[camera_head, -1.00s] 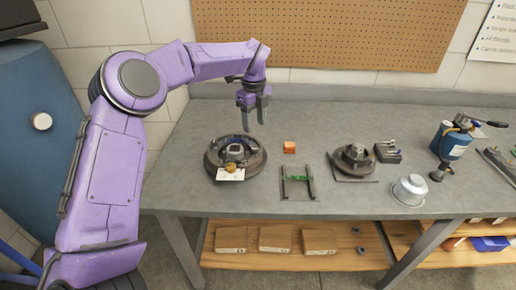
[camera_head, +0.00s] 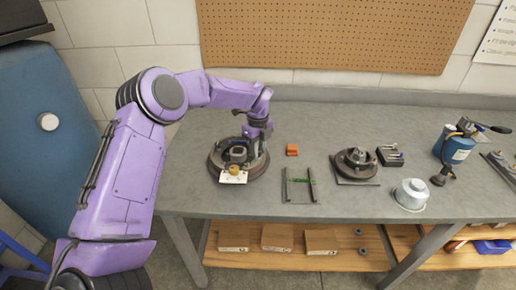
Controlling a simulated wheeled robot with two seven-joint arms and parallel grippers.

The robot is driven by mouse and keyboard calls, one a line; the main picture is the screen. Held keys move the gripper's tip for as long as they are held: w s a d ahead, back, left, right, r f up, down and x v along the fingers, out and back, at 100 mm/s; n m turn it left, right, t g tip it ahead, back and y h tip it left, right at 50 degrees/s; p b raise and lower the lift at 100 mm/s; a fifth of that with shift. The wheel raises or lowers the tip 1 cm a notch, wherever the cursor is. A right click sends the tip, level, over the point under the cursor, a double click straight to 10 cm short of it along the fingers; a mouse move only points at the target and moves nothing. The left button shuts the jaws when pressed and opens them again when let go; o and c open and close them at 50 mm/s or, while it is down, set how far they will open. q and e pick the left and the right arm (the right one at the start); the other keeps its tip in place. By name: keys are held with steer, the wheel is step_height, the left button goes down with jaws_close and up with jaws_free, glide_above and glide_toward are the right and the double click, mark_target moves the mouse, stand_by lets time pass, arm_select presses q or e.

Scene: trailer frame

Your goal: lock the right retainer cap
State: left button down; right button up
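A round dark brake assembly (camera_head: 217,163) with a raised hub in its middle lies on the left part of the grey workbench. A pale tag (camera_head: 232,177) and a small brass-coloured part (camera_head: 235,169) sit at its front edge. My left gripper (camera_head: 254,150) points down over the right side of this assembly, very close to it or touching. Its fingertips are too small and dark against the assembly to tell open from shut. The retainer caps are too small to make out. My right gripper is out of view.

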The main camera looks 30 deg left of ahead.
arm_select(q)
steer(key=shift+m, duration=0.5)
steer(key=shift+m+b, duration=0.5)
steer(key=shift+m, duration=0.5)
steer(key=m, duration=0.4)
steer(key=shift+m, duration=0.3)
steer(key=m, duration=0.5)
steer(key=shift+r+p, duration=0.1)
steer(key=shift+p, duration=0.25)
steer(key=m+p, duration=0.1)
steer(key=m, duration=0.4)
steer(key=c, duration=0.9)
jaws_free()
